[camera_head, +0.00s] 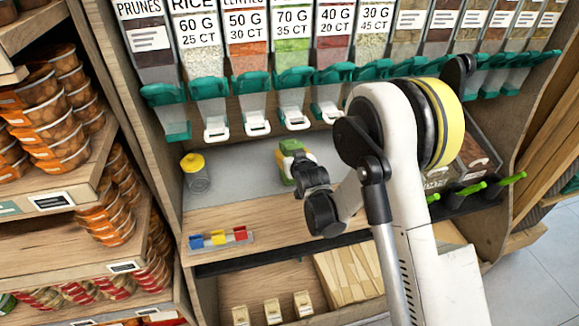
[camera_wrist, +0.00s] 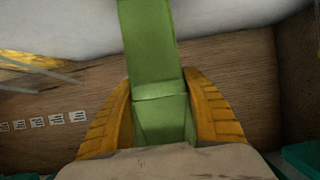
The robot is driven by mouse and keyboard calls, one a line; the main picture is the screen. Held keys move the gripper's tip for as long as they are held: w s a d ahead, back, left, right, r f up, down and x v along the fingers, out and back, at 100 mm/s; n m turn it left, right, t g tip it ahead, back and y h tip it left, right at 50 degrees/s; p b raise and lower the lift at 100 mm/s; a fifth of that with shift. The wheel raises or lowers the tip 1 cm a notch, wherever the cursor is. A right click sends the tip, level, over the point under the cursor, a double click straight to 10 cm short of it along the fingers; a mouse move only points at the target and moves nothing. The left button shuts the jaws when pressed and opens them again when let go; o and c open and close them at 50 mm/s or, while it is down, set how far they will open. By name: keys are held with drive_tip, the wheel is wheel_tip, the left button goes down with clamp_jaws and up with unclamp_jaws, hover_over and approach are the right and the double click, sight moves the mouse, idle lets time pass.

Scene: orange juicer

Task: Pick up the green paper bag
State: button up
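The green paper bag (camera_wrist: 152,45) fills the middle of the wrist view, running from the top edge down between my fingers. My gripper (camera_wrist: 162,92) has its two orange-yellow fingers on either side of the bag, and their inner sides appear to touch it. The bag's lower end is hidden behind the pale body of the gripper. In the head view, the bag (camera_head: 286,166) is a small green shape at the grey counter, with my gripper (camera_head: 294,152) at it. My wrist hides part of it, and I cannot tell whether it touches the counter.
A jar with a yellow lid (camera_head: 196,172) stands left on the grey counter (camera_head: 240,182). Small coloured blocks (camera_head: 218,238) lie on the wooden front ledge. Dispensers with teal spouts (camera_head: 210,100) hang above. Green-handled tools (camera_head: 470,188) are at the right. Shelves of orange tubs (camera_head: 45,120) stand left.

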drive_tip(key=c, duration=0.5)
drive_tip(key=shift+c, duration=0.2)
drive_tip(key=shift+r, duration=0.2)
